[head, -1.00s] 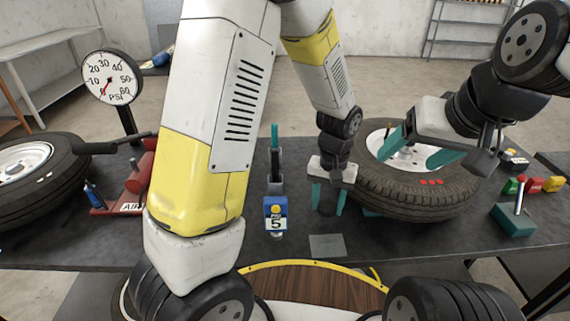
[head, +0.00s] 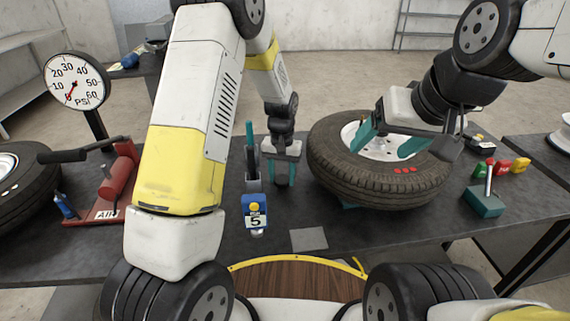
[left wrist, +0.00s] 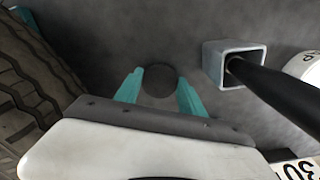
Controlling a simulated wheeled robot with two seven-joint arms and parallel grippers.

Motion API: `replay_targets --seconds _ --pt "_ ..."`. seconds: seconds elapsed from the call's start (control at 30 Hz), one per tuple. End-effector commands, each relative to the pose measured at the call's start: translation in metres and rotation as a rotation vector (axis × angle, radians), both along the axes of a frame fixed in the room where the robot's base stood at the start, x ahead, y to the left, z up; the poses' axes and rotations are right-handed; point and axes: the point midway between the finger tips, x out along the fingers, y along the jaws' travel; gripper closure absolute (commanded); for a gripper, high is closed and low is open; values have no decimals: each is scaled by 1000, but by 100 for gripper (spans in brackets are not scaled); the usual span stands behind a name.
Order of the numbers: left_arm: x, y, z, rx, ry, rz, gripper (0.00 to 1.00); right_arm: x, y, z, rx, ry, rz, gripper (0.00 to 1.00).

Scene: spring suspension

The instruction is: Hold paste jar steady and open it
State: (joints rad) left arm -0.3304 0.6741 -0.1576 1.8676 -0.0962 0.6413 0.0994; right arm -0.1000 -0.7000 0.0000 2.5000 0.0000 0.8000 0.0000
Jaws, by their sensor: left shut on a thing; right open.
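A dark round top (left wrist: 160,84), apparently the paste jar's lid, shows from above between the teal fingers in the left wrist view. In the head view the jar is mostly hidden behind the fingers.
A grey square holder (left wrist: 234,64) with a dark tool in it stands close beside my left gripper. A blue marker reading 5 (head: 255,210) and a grey square patch (head: 308,239) are in front. A red air pump (head: 118,185) and gauge (head: 76,82) stand left.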

Motion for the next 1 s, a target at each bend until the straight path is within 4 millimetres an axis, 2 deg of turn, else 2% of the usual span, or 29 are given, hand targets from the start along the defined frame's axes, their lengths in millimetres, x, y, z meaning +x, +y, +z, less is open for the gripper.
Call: replay_targets --seconds 0.07,0.3,0.77,0.8,0.9,1.0 --pt "0 0 -7 0 0 0 100 0 0 0 0 0 0 26" --pt "0 0 -7 0 -1 1 100 0 0 0 0 0 0 26" --pt "-1 0 -22 0 2 2 100 0 0 0 0 0 0 26" --pt "-2 0 -22 1 3 2 51 0 0 0 0 0 0 26" --pt "-2 1 -22 0 4 3 32 0 0 0 0 0 0 26" --pt "-3 1 -22 0 5 3 31 0 0 0 0 0 0 26"
